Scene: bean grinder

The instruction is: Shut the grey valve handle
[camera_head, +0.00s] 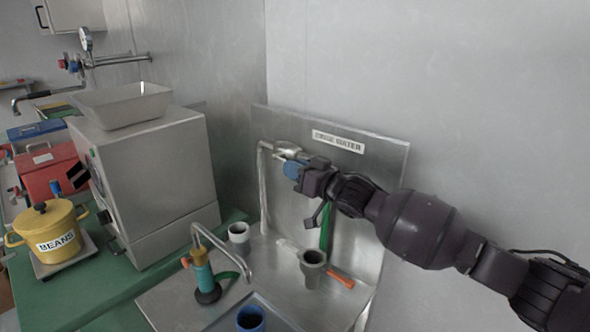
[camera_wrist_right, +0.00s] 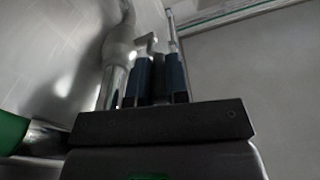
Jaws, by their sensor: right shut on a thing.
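A grey pipe with a valve (camera_head: 288,150) comes out of the steel panel below a printed sign. The same pipe and valve body rise at the left of the right wrist view (camera_wrist_right: 118,50). My right gripper (camera_head: 295,170) reaches in from the right at the valve. Its blue fingers (camera_wrist_right: 161,80) are shut on the grey valve handle (camera_wrist_right: 151,42), whose bent part shows above and between them. In the head view the gripper hides most of the handle. My left gripper is not in view.
Below the gripper stand a grey cup-shaped part (camera_head: 312,268), an orange-handled thing (camera_head: 341,278) and a green upright thing (camera_head: 325,225). A curved tap (camera_head: 225,245), a steel machine (camera_head: 155,180) and a yellow BEANS pot (camera_head: 52,232) stand left. The wall on the right is bare.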

